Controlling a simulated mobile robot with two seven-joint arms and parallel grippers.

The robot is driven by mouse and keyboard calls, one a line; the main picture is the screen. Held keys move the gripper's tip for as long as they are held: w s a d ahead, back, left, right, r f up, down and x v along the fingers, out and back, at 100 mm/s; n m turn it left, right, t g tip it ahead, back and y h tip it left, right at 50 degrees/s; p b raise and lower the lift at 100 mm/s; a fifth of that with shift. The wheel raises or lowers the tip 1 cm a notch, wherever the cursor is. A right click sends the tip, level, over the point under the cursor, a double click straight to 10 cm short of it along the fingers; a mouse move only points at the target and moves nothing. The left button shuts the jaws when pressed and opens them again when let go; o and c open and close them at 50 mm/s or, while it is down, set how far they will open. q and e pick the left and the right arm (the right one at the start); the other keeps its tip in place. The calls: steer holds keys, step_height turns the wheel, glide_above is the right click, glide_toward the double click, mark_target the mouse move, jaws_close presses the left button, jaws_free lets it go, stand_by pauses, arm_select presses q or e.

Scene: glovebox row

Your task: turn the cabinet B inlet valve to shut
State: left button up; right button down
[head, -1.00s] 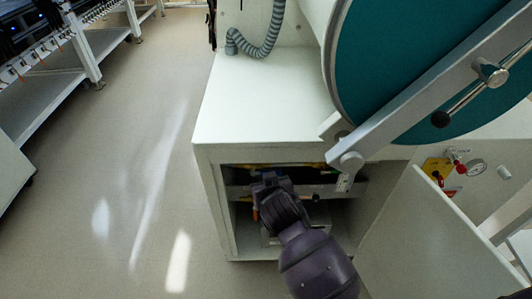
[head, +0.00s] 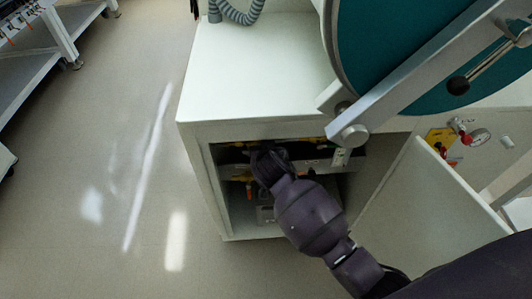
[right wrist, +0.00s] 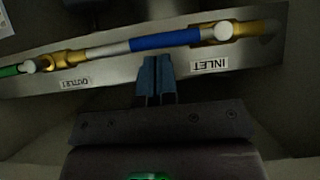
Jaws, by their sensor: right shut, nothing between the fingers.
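The inlet valve (right wrist: 223,32) shows in the right wrist view as a round hub on a brass fitting, beside an upside-down INLET label (right wrist: 209,66). Its blue lever (right wrist: 165,40) points left, roughly along the silver pipe (right wrist: 108,49). My right gripper (right wrist: 155,62) is shut and empty, its fingertips just below the blue lever; I cannot tell whether they touch it. In the head view my right gripper (head: 266,165) reaches into the open lower compartment of the white cabinet (head: 255,80), and the valve is hidden there. My left gripper is out of view.
An OUTLET label (right wrist: 76,83) and green lever (right wrist: 9,71) are at the left of the panel. The open cabinet door (head: 430,215) stands right of my arm. A large teal round door (head: 400,60) with a metal bar hangs above.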

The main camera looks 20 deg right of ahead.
steer(key=shift+w+d+f, duration=0.1)
steer(key=shift+w+f, duration=0.15)
steer(key=shift+w, duration=0.25)
steer(key=shift+d+f, duration=0.1)
steer(key=shift+f, duration=0.1)
